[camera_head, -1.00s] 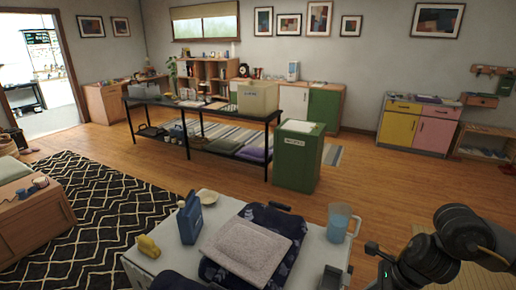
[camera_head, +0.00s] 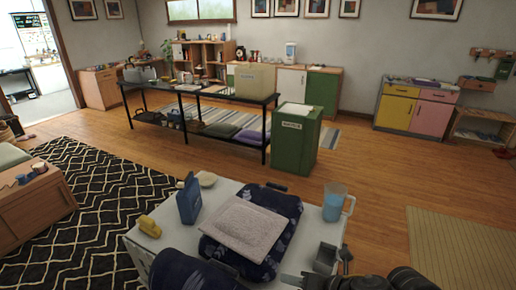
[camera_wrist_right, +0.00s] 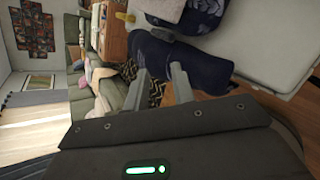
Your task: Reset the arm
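My right gripper (camera_head: 298,281) shows at the bottom edge of the head view, low beside the front of the white table (camera_head: 235,196). In the right wrist view its two grey fingers (camera_wrist_right: 163,82) stand apart with a gap between them, and I see nothing clasped. A dark blue patterned bundle (camera_head: 188,272) lies at the table's front; it also shows just beyond the fingers in the wrist view (camera_wrist_right: 200,72). I cannot tell whether the fingers touch it. My left gripper is not in view.
The table holds a dark blue bag (camera_head: 277,203) under a pale folded cloth (camera_head: 243,227), a blue pitcher (camera_head: 335,202), a grey box (camera_head: 326,257), a blue container (camera_head: 189,199) and a yellow item (camera_head: 149,226). A green bin (camera_head: 295,145) stands behind. Floor to the right is open.

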